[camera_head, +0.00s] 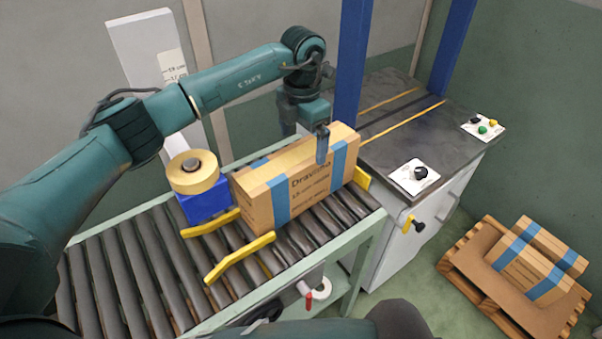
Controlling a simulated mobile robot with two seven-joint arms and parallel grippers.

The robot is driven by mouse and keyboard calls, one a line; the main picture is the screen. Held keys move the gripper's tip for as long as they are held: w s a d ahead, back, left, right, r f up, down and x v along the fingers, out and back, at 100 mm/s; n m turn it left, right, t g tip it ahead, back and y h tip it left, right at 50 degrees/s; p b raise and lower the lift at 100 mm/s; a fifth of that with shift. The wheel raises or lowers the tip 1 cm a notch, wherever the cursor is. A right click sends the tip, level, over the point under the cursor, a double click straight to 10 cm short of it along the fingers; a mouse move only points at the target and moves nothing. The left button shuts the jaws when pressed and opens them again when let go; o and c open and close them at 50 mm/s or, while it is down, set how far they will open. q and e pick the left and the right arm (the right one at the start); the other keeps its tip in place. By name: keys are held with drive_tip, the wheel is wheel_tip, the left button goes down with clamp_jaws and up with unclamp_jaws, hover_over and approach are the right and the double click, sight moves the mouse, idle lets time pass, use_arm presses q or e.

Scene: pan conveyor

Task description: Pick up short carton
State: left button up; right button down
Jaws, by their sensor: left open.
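A brown carton (306,189) with two blue straps and printed lettering stands upright on the roller conveyor (130,262). My left gripper (321,145) is open at the carton's top right part. One finger shows in front of the carton's near face, by the right strap; the other finger is hidden, apparently behind the carton. Whether the fingers touch the carton cannot be told. Two more strapped cartons (541,262) sit on a wooden pallet at the lower right. My right gripper is not in view; only dark parts of my own body show at the bottom edge.
A tape roll (192,170) on a blue holder stands left of the carton. A strapping machine with a dark top (400,125), blue posts and control knobs stands to the right. The pallet (465,262) is on the floor.

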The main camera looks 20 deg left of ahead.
sight(301, 153)
use_arm(q)
wheel_tip(301, 153, down, 7)
drive_tip(key=shift+a+f+p, duration=0.15)
drive_tip(key=shift+p, duration=0.45)
drive_tip(key=shift+s, duration=0.1)
drive_tip(key=shift+c, duration=0.2)
drive_tip(key=c, duration=1.5)
